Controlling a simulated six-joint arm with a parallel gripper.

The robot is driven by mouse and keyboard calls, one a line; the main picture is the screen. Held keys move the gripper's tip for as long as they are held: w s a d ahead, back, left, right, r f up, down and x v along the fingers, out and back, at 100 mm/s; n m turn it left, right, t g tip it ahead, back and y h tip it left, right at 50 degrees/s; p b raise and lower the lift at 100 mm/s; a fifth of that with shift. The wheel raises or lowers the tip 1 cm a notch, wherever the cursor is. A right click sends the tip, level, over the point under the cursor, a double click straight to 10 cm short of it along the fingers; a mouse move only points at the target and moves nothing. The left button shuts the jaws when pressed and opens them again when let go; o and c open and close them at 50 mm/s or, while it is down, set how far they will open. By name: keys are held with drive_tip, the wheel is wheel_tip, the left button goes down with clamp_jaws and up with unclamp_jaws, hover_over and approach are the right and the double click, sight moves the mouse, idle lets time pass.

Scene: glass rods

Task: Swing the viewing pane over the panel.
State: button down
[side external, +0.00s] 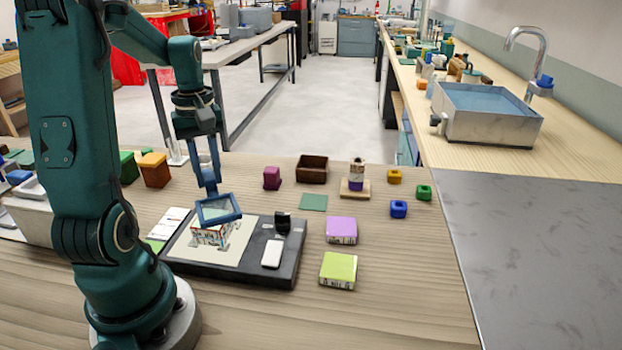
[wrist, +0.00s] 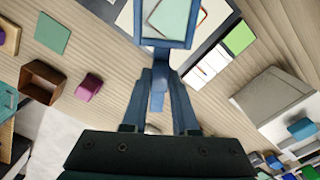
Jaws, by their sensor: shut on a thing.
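The viewing pane (side external: 218,209) is a clear square in a blue frame with a short handle. My gripper (side external: 211,188) points down and is shut on that handle. In the wrist view the pane (wrist: 167,20) extends beyond the fingertips of my gripper (wrist: 158,88). The panel (side external: 258,273) is a dark board bearing a cream sheet (side external: 190,253) with a coloured picture. In the side view the pane overlaps the sheet's far part and the picture's top. Its height above the board is hard to judge. The panel also shows in the wrist view (wrist: 209,38).
A black post (side external: 283,223) and a white block (side external: 272,253) are on the board's right. Purple (side external: 341,229) and lime (side external: 338,269) boxes lie to its right. A brown open box (side external: 312,168) and magenta block (side external: 271,177) stand behind. The table's front right is clear.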

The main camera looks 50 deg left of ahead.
sight(207, 176)
drive_tip(key=shift+s+a+m, duration=0.1)
drive_tip(key=shift+s+m, duration=0.1)
drive_tip(key=shift+m, duration=0.2)
drive_tip(key=c, duration=0.7)
unclamp_jaws()
drive_tip(key=shift+r, duration=0.1)
drive_tip(key=shift+r, duration=2.5)
